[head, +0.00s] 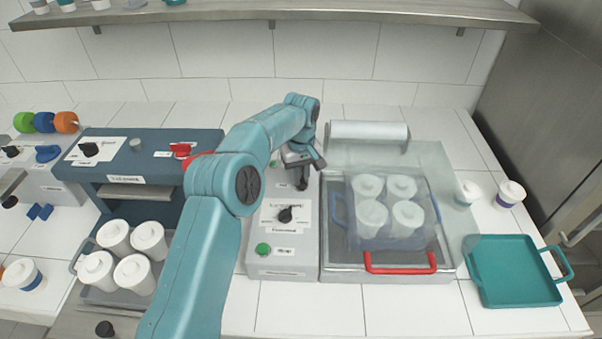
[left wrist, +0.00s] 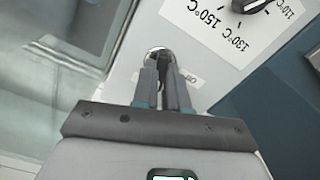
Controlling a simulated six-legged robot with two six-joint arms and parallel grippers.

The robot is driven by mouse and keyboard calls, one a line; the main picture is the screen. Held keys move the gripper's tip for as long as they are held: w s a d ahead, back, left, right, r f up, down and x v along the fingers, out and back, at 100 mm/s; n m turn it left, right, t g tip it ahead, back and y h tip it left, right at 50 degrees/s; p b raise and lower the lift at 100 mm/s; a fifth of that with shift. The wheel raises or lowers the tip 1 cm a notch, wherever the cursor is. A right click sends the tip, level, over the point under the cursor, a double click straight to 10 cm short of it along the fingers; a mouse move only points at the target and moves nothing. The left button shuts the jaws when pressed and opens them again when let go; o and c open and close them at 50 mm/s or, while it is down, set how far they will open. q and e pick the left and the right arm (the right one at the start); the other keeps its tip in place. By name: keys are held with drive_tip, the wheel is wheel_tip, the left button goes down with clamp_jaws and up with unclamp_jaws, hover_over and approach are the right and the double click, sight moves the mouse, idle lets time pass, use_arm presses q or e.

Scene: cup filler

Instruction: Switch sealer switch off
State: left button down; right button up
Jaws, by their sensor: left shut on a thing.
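My left gripper (head: 302,184) is over the back part of the grey sealer control box (head: 283,262). In the left wrist view the gripper (left wrist: 163,72) is shut on the sealer switch (left wrist: 160,56), a small dark lever on a round silvery base. The fingers cover much of the lever, so its exact tilt is hard to tell. A small label, seen upside down and seeming to read OFF (left wrist: 194,81), lies beside the fingers. In the head view the gripper hides the switch. My right gripper is not in view.
A black dial (head: 285,214) and a green button (head: 263,249) sit nearer on the box. A teal tray (head: 514,286) lies further right. A blue machine (head: 133,180) stands left.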

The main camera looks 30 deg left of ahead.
use_arm(q)
drive_tip(key=shift+n, duration=0.3)
drive_tip(key=c, duration=1.2)
unclamp_jaws()
drive_tip(key=shift+o, duration=0.2)
drive_tip(key=shift+r, duration=0.1)
drive_tip(key=shift+w+r, duration=0.1)
drive_tip(key=shift+r, duration=0.2)
wheel_tip(320, 180, up, 16)
drive_tip(key=p, duration=0.5)
drive_tip(key=shift+f, duration=0.25)
drive_tip(key=shift+s, duration=0.2)
